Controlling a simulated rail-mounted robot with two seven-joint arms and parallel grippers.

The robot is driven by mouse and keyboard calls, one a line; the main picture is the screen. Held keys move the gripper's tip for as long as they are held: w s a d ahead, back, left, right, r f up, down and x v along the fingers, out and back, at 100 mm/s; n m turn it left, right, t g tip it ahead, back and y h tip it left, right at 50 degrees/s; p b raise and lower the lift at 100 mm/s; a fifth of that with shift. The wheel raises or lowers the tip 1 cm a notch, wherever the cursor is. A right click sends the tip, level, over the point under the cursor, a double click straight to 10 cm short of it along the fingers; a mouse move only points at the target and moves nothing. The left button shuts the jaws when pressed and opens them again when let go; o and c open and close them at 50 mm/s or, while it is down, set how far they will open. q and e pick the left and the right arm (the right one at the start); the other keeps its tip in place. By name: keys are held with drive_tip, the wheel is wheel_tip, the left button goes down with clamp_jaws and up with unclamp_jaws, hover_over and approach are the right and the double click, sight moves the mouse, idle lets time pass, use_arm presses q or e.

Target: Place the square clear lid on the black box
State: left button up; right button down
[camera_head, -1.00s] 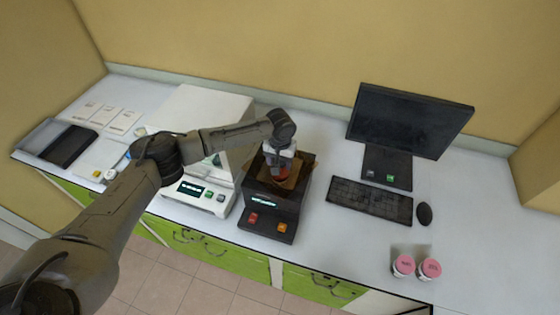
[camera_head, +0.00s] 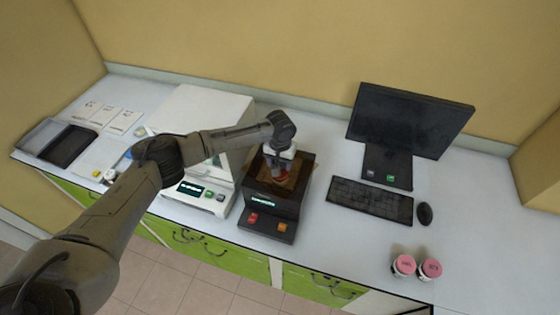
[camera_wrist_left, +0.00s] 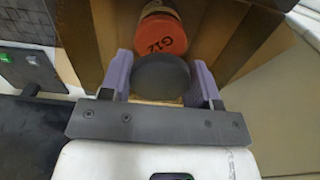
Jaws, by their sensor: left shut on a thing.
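The black box (camera_head: 262,204) is a dark bench device with a lit display and red and orange buttons at its front. The square clear lid (camera_head: 297,176) looks brown-tinted and lies over or just above the box's top; I cannot tell if it touches all round. My left gripper (camera_head: 278,164) points down over it. In the left wrist view, its purple fingers (camera_wrist_left: 160,80) are shut on a dark round knob (camera_wrist_left: 161,72) of the lid. A jar with an orange cap marked G12 (camera_wrist_left: 160,36) shows beyond the knob. My right gripper is not in view.
A white balance (camera_head: 199,194) stands close left of the box. A monitor (camera_head: 408,120), keyboard (camera_head: 370,201) and mouse (camera_head: 424,214) are to the right. Two pink-capped jars (camera_head: 403,266) stand near the front edge. A dark tray (camera_head: 68,147) lies far left.

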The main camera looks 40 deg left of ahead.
use_arm(q)
drive_tip(key=shift+f, duration=0.1)
drive_tip(key=o, duration=1.4)
drive_tip(key=shift+f, duration=0.1)
